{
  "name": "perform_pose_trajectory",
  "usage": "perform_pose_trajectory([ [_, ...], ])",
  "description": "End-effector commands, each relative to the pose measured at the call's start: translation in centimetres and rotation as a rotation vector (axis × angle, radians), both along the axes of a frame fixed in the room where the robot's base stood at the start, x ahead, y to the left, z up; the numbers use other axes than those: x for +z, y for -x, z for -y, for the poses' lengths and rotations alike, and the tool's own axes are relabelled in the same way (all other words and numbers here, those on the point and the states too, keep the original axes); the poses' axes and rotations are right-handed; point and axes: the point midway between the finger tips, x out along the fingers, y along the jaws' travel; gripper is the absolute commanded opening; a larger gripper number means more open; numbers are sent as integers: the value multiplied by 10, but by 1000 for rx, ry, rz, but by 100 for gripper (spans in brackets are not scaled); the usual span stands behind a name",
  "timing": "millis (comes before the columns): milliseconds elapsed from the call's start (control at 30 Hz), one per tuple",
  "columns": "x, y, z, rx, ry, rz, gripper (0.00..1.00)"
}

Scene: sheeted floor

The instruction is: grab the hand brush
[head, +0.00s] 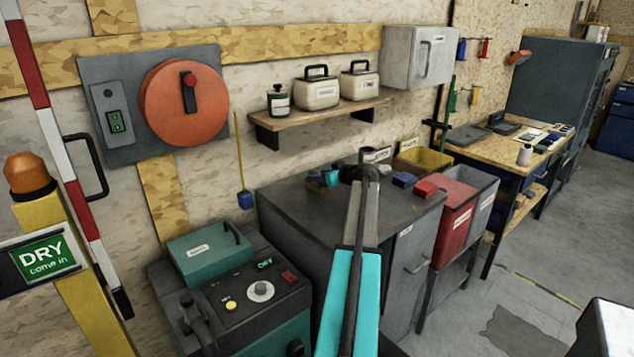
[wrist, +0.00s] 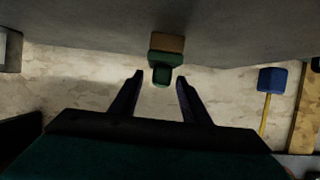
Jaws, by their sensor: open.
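The hand brush appears to be the small green and brown piece (wrist: 166,58) in the wrist view. It lies at the edge of the grey surface, with its green end toward me. It shows small in the head view (head: 331,178), on the dark cabinet top (head: 290,196), partly beside my arm's end. My gripper (wrist: 160,80) is open, its two dark fingers apart, with the green end in line with the gap between the tips. I cannot tell whether the tips reach past it. In the head view my gripper (head: 350,174) is dark and small over the cabinet.
Red (head: 453,225) and yellow (head: 425,160) bins stand beyond. A wall shelf (head: 320,118) with containers hangs above.

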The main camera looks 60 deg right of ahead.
Motion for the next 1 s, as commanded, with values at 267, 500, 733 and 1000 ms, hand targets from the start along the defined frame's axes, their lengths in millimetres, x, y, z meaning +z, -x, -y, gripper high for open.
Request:
perform_pose_trajectory([
  [267,-8,-19,7,-1,0,0,42],
  [500,-8,-19,6,-1,0,0,42],
  [733,-8,-18,7,-2,1,0,42],
  [1000,-8,-18,7,-2,1,0,10],
])
